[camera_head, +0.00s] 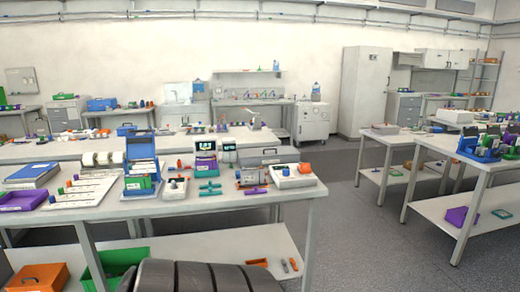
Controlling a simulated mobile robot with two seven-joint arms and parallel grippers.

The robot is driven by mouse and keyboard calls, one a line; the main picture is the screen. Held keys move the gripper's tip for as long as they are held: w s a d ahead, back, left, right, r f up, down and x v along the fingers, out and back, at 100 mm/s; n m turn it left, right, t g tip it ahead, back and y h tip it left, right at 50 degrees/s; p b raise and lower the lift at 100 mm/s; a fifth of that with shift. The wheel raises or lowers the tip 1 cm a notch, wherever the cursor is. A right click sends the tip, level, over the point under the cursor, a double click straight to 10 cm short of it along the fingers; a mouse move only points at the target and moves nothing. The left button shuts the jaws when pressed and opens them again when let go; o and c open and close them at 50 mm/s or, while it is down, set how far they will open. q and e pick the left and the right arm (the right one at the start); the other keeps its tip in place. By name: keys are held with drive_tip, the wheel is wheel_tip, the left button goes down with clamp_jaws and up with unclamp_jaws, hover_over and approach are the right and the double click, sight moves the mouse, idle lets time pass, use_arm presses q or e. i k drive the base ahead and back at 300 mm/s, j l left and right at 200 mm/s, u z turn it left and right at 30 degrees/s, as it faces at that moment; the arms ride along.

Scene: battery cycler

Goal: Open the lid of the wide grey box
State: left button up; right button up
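A wide grey box (281,156) with a handle on top stands at the back right of the near bench (235,205). Its lid looks shut, and its lower front is partly hidden by smaller items in front of it. Neither of my grippers is in view, so nothing is seen touching the box.
A white unit with an orange knob (293,178) and teal and purple tools lie in front of the box. An open blue case (141,153) stands further left. Orange (38,277) and green bins are on the lower shelf. Grey floor (365,225) is clear to the right.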

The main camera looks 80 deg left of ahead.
sight(290, 151)
drive_tip(key=u, duration=1.55)
drive_tip(key=i+j+u, duration=0.25)
drive_tip(key=u, duration=0.2)
drive_tip(key=i+u, duration=0.4)
drive_tip(key=i+j, duration=0.1)
drive_tip(key=i, duration=0.15)
